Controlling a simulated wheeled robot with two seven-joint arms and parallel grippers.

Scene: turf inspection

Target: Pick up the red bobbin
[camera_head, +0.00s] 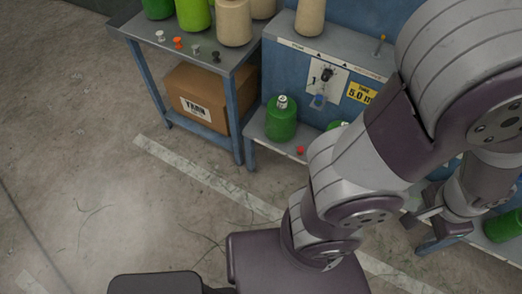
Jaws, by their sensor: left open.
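A small red piece (300,150) lies on the lower ledge of the blue machine, right of a green cone of thread (281,119). It is too small to make out its form for certain. A row of small spool-shaped bobbins stands on the table's front edge: a white one (160,36), an orange-red one (178,43), a grey one (195,51) and a dark one (216,57). My left gripper (432,220) is open, right of the red piece and apart from it, in front of the machine's lower ledge. My right gripper is not in view.
The grey-topped table (135,31) holds large green and beige cones at its back. A cardboard box (205,95) sits beneath. The blue machine (285,75) has a switch panel and yellow sign. My arm covers much of the right side. The concrete floor at left is clear.

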